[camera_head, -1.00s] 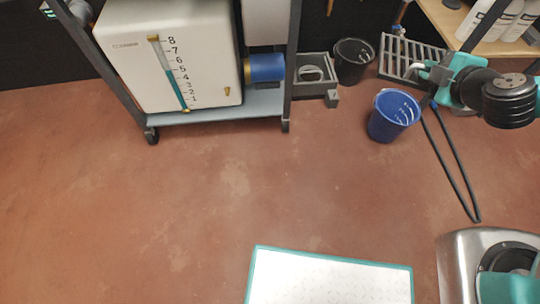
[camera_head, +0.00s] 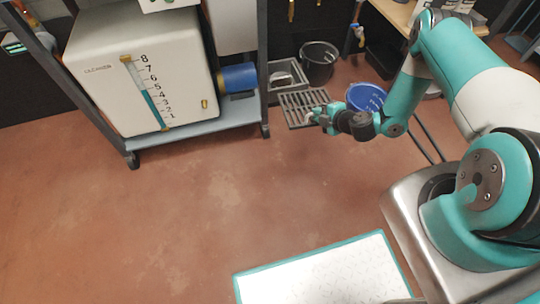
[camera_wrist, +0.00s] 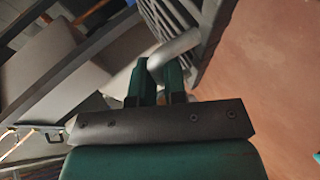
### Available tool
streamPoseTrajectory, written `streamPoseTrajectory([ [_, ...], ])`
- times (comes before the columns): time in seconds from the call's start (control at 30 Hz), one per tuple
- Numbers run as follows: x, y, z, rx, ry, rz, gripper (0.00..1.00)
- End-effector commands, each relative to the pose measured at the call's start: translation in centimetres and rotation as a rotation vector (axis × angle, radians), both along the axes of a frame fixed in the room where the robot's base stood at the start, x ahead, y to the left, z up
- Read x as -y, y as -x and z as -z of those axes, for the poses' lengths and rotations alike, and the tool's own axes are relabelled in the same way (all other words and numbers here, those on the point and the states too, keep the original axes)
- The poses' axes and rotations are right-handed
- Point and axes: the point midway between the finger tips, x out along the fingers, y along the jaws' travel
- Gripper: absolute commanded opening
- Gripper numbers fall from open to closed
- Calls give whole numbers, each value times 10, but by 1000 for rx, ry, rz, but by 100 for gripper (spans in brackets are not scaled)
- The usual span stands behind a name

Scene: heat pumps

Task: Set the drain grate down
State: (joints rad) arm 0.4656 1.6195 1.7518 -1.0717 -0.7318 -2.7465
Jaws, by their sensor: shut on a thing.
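The drain grate (camera_head: 302,102), grey with parallel bars, is in front of the square grey drain basin (camera_head: 290,72) in the head view. My gripper (camera_head: 312,117) is at its near right side. The wrist view shows the grate's bars (camera_wrist: 208,25) at the top and my gripper's green fingers (camera_wrist: 157,70) shut on its pale rounded handle. I cannot tell whether the grate touches the floor. The grate hides the near part of the basin.
A black bucket (camera_head: 319,60) stands just right of the basin, and a blue bucket (camera_head: 366,96) stands behind my arm. The wheeled rack (camera_head: 190,125) with the white tank is at left. The red floor (camera_head: 190,210) in front is clear.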

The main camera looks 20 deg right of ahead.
Motion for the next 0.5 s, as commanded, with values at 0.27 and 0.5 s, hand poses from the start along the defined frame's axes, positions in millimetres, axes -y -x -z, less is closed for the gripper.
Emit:
streamPoseTrajectory([
  [0.27, -15, 63, 141, 32, -3, -44, 0],
  [0.5, -38, 108, 195, 63, -1, -68, 0],
])
